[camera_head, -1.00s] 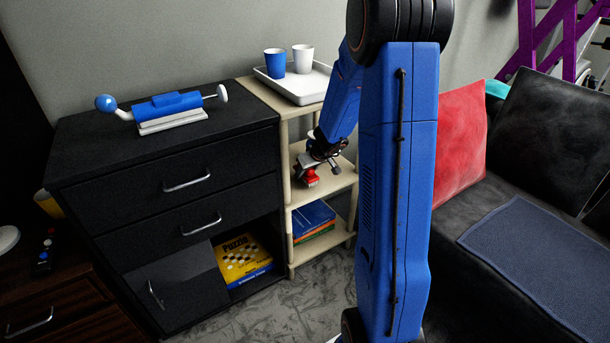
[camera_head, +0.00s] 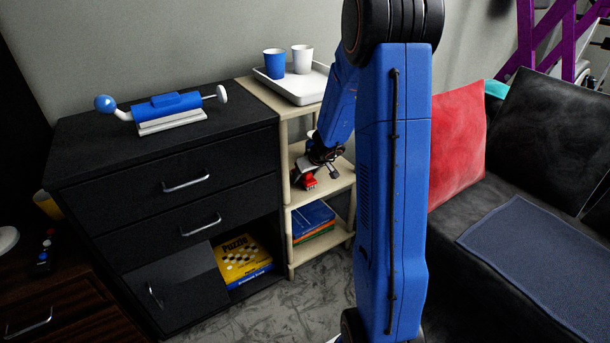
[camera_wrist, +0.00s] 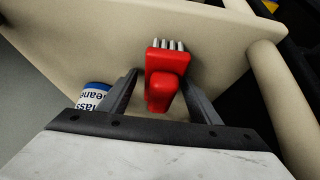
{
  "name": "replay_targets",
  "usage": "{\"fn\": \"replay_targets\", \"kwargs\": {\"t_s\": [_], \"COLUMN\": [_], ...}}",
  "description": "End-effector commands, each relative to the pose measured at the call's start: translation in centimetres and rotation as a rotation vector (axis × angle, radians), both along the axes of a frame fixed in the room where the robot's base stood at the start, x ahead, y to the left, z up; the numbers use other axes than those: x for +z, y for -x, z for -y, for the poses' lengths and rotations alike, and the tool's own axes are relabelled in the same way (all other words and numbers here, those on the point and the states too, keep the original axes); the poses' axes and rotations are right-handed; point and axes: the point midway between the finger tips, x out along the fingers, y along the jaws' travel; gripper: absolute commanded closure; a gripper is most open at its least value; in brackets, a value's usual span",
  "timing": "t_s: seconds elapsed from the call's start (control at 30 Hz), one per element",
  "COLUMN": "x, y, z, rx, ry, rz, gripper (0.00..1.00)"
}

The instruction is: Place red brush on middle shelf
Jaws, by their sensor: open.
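The red brush (camera_head: 308,181) with pale bristles is at the middle shelf (camera_head: 343,181) of the beige rack. In the wrist view the red brush (camera_wrist: 163,68) appears against the beige shelf board (camera_wrist: 218,40), its bristles towards the top of the picture. My gripper (camera_wrist: 162,78) is open, with one finger on each side of the brush and a visible gap at the right finger. In the head view my gripper (camera_head: 321,170) is over the middle shelf, and my arm hides part of the rack.
A bottle with a blue and white label (camera_wrist: 95,97) stands close to the left finger. A rack post (camera_wrist: 275,100) is at the right. The top tray (camera_head: 305,88) holds a blue cup (camera_head: 274,63) and a white cup (camera_head: 302,58). Books (camera_head: 312,220) lie on the bottom shelf.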

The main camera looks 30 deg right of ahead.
Motion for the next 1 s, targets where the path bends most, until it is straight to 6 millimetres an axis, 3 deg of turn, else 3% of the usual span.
{"fn": "replay_targets", "kwargs": {"t_s": [0.27, 1.0], "x": [1.4, 9.7], "y": [0.6, 6.0], "z": [0.1, 0.3], "rx": [-0.001, 0.001], "ry": [0.001, 0.0], "rz": [0.003, 0.002], "gripper": [0.43, 0.43]}}
